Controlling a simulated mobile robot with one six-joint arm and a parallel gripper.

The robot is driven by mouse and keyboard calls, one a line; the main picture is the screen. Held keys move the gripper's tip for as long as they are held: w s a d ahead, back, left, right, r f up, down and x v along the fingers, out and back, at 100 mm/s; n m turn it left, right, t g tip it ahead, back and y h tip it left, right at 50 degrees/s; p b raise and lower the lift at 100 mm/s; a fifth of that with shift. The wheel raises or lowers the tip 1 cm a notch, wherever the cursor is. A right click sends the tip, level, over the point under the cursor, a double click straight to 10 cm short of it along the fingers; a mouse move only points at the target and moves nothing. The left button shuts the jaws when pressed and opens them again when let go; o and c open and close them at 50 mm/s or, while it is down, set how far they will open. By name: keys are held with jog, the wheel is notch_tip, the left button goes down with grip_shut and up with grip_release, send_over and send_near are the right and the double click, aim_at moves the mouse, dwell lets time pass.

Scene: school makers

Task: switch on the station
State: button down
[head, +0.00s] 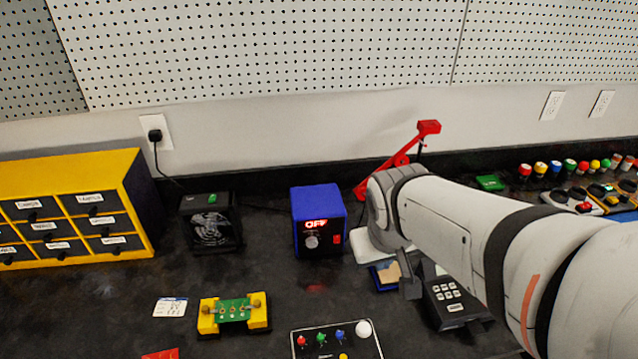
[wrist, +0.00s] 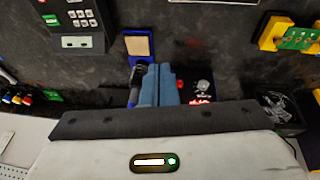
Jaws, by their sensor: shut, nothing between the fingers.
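The station (head: 318,210) is a blue box on the bench with a dark front. Its front has a display lit red with "OFF", a round grey knob (head: 312,242) and a red switch (head: 337,236) right of the knob. In the wrist view the station's front is upside down and partly hidden, with the knob (wrist: 203,87) and the red switch (wrist: 181,85) showing. My gripper (head: 411,288) is shut and empty, right of the station and apart from it in the head view. In the wrist view its fingers (wrist: 160,68) are together, left of the red switch.
A sponge in a blue tray (head: 375,280) and a black keypad device (head: 450,297) lie by my gripper. A red-armed holder (head: 400,157) stands behind. A black fan box (head: 210,222) is left of the station. A yellow circuit-board holder (head: 258,312) lies in front.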

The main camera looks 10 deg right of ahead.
jog(key=w+d+f+n+t+h+p, duration=0.1)
jog(key=w+d+n+t+p, duration=0.25)
jog(key=w+d+n, duration=0.6)
jog(key=w+a+f+n+g+y+p, duration=0.1)
jog(key=a+f+n+y+p, duration=0.3)
jog(key=a+f+n+y, duration=0.2)
jog(key=shift+a+f+n+y, duration=0.4)
jog(key=shift+a+f, duration=0.15)
jog(key=shift+a, duration=0.4)
jog(key=shift+w+g, duration=0.15)
jog(key=shift+g, duration=0.1)
